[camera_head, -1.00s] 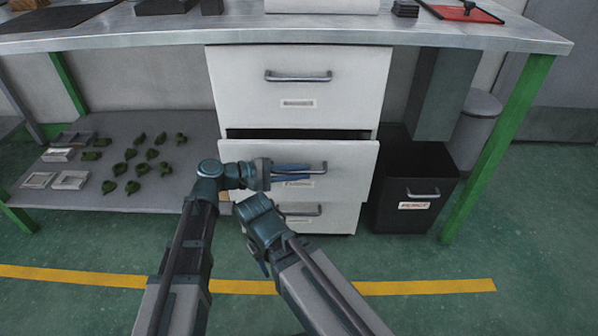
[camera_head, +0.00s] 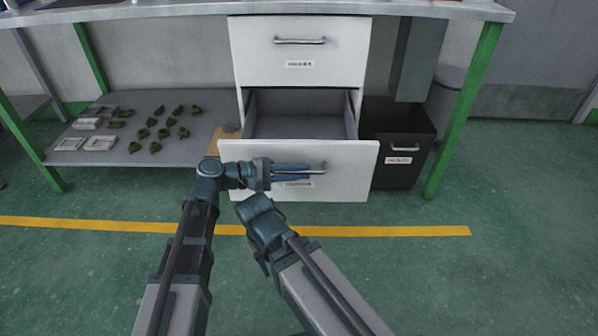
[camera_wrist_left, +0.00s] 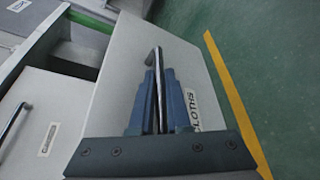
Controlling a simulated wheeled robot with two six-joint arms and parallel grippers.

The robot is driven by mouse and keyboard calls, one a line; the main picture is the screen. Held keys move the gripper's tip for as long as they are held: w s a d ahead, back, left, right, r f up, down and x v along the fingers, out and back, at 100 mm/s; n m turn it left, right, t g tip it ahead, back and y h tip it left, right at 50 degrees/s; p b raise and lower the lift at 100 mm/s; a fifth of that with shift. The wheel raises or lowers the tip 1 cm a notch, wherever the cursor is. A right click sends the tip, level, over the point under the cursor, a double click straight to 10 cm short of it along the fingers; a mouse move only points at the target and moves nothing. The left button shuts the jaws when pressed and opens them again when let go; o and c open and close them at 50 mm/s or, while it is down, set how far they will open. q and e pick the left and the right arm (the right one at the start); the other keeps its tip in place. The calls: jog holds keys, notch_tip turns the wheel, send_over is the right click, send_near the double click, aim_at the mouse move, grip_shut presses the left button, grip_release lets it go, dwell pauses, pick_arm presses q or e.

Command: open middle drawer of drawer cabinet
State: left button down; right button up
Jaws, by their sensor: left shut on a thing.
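The white drawer cabinet (camera_head: 298,72) stands under the workbench. Its middle drawer (camera_head: 345,172) is pulled well out, and its grey inside shows. My left gripper (camera_head: 306,172) is shut on the bar handle (camera_head: 322,168) of the middle drawer. In the left wrist view the blue fingers close around the handle (camera_wrist_left: 157,62), beside a label (camera_wrist_left: 190,107) reading CLOTHS. My right gripper (camera_head: 262,215) is in front of the drawer, apart from it; its fingers are not clear. The top drawer (camera_head: 298,45) is shut. The bottom drawer is hidden behind the middle one.
A black bin (camera_head: 400,160) stands close to the right of the cabinet. A low shelf (camera_head: 75,157) on the left bears several green parts (camera_head: 155,147) and pale frames (camera_head: 100,142). A green table leg (camera_head: 462,110) stands further right. The green floor in front is clear.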

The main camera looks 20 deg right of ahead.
pick_arm(q)
jog(key=shift+s+a, duration=0.15)
jog(key=shift+s, duration=0.25)
pick_arm(e)
jog(key=shift+s+a, duration=0.1)
jog(key=shift+s, duration=0.3)
pick_arm(q)
jog(key=c, duration=0.9)
grip_release()
jog(key=p+v, duration=0.3)
jog(key=v, duration=1)
jog(key=shift+a+r, duration=0.1)
jog(key=shift+a, duration=0.3)
pick_arm(e)
notch_tip(320, 180, up, 3)
jog(key=shift+f, duration=0.1)
